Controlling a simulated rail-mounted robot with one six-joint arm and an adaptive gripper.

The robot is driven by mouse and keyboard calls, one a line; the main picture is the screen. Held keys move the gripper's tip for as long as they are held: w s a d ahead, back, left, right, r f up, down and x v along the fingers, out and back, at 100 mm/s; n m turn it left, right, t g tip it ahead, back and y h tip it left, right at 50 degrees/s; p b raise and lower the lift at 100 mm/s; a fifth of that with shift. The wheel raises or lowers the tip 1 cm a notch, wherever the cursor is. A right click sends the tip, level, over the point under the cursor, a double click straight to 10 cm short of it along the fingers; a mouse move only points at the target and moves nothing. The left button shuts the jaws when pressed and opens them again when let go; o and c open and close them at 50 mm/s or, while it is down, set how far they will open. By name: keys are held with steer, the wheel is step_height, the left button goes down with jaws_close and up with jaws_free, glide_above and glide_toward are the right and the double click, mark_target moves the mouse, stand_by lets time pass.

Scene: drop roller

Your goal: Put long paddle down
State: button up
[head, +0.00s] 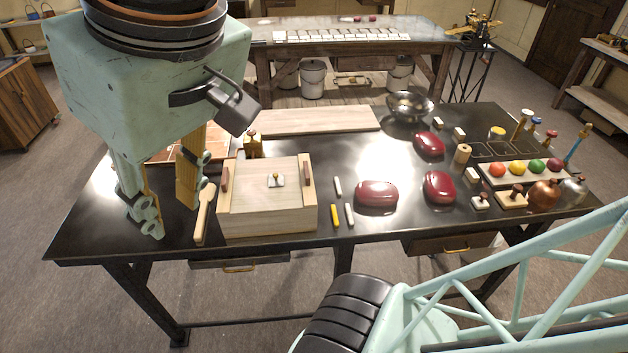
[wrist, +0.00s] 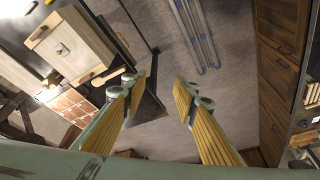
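A light wooden paddle (head: 203,215) lies on the dark table just left of the wooden box, in the head view. My gripper (head: 168,197) is above the table's left end, to the left of the paddle and apart from it. In the wrist view my gripper (wrist: 160,88) is open, with a clear gap between its fingers and nothing in it.
The wooden box (head: 268,220) with a lidded top stands right of the paddle; it also shows in the wrist view (wrist: 70,45). Dark red rounded pieces (head: 377,193) and chalk sticks (head: 335,215) lie further right. The table's front left corner (head: 90,238) is bare.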

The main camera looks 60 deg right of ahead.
steer(key=s, duration=0.1)
steer(key=s+d, duration=0.1)
steer(key=shift+s, duration=0.35)
steer(key=shift+o, duration=0.5)
step_height(320, 180, down, 14)
steer(key=b, duration=1.3)
steer(key=shift+r+b, duration=0.15)
steer(key=shift+b, duration=0.2)
steer(key=shift+w+a, duration=0.15)
